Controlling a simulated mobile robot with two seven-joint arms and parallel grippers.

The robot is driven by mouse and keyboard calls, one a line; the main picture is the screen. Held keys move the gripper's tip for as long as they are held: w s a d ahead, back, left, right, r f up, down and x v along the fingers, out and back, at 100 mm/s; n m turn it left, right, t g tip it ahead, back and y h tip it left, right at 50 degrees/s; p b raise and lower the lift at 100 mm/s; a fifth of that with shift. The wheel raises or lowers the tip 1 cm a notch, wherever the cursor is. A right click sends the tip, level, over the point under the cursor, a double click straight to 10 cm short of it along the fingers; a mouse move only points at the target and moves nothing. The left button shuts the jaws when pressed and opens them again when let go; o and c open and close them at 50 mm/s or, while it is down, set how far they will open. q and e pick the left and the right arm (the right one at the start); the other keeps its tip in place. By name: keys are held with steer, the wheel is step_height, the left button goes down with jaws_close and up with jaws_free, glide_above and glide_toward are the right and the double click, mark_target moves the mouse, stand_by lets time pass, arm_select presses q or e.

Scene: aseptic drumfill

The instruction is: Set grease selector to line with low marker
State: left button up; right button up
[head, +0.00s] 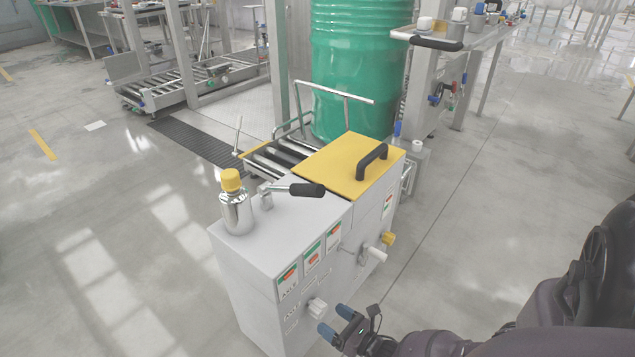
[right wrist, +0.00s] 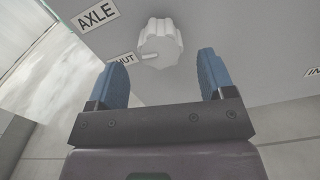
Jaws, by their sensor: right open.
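The grease selector (head: 317,308) is a white ridged knob on the front face of the grey cabinet (head: 262,290). In the right wrist view the knob (right wrist: 160,42) has a small pointer aimed left at a label ending in "HUT" (right wrist: 122,59). An "AXLE" label (right wrist: 96,16) sits up and left of it. A label at the right edge (right wrist: 313,72) is cut off. My right gripper (head: 336,322) is open and empty in front of the cabinet, its blue fingertips (right wrist: 160,66) to either side of the knob and seemingly short of it. My left gripper is out of view.
A yellow lid with a black handle (head: 350,165), a lever with a black grip (head: 305,190) and a yellow-capped bottle (head: 235,205) are on top of the cabinet. Another white knob (head: 376,254) and a yellow one (head: 388,239) stick out farther right. A green drum (head: 355,70) stands behind.

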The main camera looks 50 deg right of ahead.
mark_target(323, 313)
steer(key=w, duration=0.3)
steer(key=shift+w+a+f+b, duration=0.15)
steer(key=shift+w+b, duration=0.15)
steer(key=shift+b, duration=0.05)
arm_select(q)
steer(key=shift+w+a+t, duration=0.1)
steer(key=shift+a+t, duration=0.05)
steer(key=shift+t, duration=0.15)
arm_select(e)
steer(key=shift+w, duration=0.65)
steer(key=shift+c, duration=0.3)
steer(key=c, duration=0.9)
steer(key=shift+o, duration=0.2)
